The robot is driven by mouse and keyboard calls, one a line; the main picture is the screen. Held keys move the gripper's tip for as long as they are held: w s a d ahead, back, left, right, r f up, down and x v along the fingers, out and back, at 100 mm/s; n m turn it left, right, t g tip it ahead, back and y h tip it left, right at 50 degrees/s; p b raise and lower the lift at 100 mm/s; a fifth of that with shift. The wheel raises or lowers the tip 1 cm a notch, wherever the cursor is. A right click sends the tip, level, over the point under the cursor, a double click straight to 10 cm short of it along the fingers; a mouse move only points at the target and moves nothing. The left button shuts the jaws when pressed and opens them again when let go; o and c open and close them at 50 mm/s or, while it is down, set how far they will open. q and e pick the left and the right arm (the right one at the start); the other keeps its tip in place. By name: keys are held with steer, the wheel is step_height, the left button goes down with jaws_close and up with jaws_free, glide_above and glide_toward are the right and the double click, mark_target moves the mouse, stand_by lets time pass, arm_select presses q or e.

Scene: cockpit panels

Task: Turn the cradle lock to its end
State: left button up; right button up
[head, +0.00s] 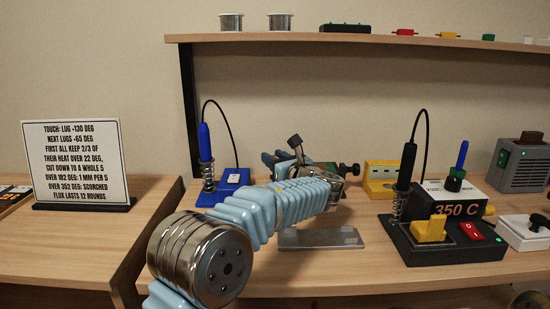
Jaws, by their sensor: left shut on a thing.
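My left arm comes in from the bottom and reaches over the bench to the cradle, a metal fixture that stands on a grey base plate (325,238). My left gripper (338,172) is at the fixture's upper right side, shut on a part there that seems to be the cradle lock. A dark knob (355,170) shows just right of the fingertips. Another dark knob on a stem (294,141) sticks up behind the arm. The arm hides most of the cradle, and the lock's angle cannot be read. My right gripper is not in view.
A blue iron stand (225,188) is left of the cradle. A yellow device (380,180) and a black soldering station (445,243) with a "350 C" display behind it stand to the right. A sign (77,160) is at far left. A shelf (360,38) runs above.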

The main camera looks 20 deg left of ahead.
arm_select(q)
steer(key=shift+r, duration=0.1)
steer(key=o, duration=0.9)
steer(key=shift+o, duration=0.2)
steer(key=shift+s+d, duration=0.35)
steer(key=b+v, duration=0.2)
steer(key=v, duration=1)
steer(key=shift+s+d, duration=0.25)
steer(key=shift+d, duration=0.05)
